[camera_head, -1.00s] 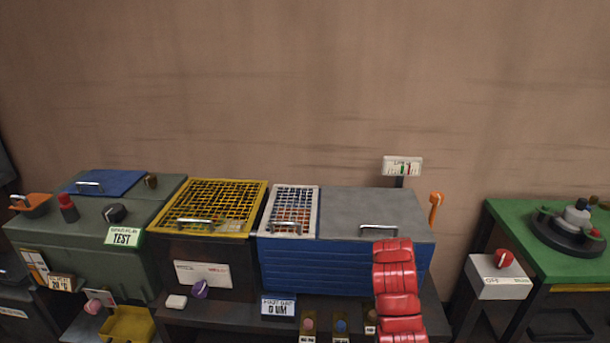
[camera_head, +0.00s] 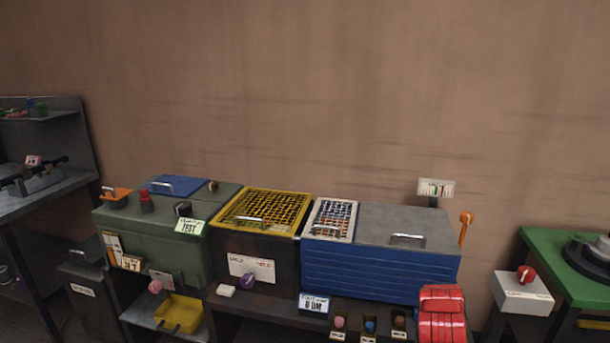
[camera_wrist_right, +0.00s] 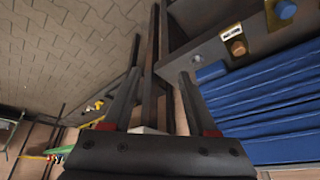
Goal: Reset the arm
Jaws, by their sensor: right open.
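My right gripper (camera_wrist_right: 160,95) shows in the right wrist view. Its two dark fingers stand apart with nothing between them. Behind them are dark metal bench legs and the paved floor. A blue ribbed box side (camera_wrist_right: 265,105) is to the right of the fingers, and I cannot tell whether the right finger touches it. In the head view, a red segmented part, apparently of my right arm, rises at the lower right in front of the blue box (camera_head: 375,270); the gripper itself is out of that picture. My left gripper shows in neither view.
A green test cabinet (camera_head: 150,245) and a yellow mesh-topped box (camera_head: 262,210) stand left of the blue box. A grey control box with a red knob (camera_head: 522,292) and a green table (camera_head: 560,260) are at the right. A dark shelf unit (camera_head: 60,150) is far left.

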